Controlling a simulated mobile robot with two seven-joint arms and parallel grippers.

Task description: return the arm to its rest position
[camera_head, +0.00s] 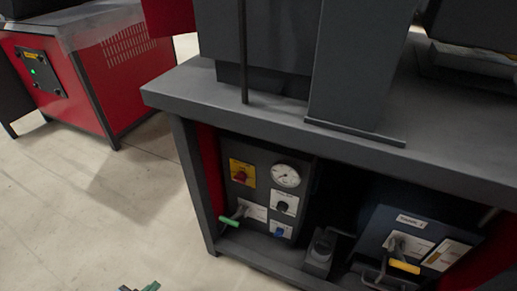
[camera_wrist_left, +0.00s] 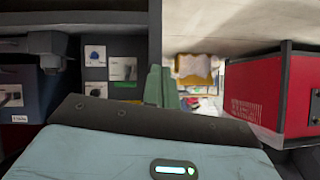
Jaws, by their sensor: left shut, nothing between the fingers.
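The rest of the left arm is out of the head view. My right gripper is in neither view.
The dark grey workbench (camera_head: 222,108) carries a dark machine column (camera_head: 355,70). Below it are a control panel (camera_head: 244,198) with a gauge (camera_head: 286,175) and a blue-grey box (camera_head: 391,218). A red cabinet (camera_head: 125,83) stands left. Pale floor (camera_head: 90,215) between is clear.

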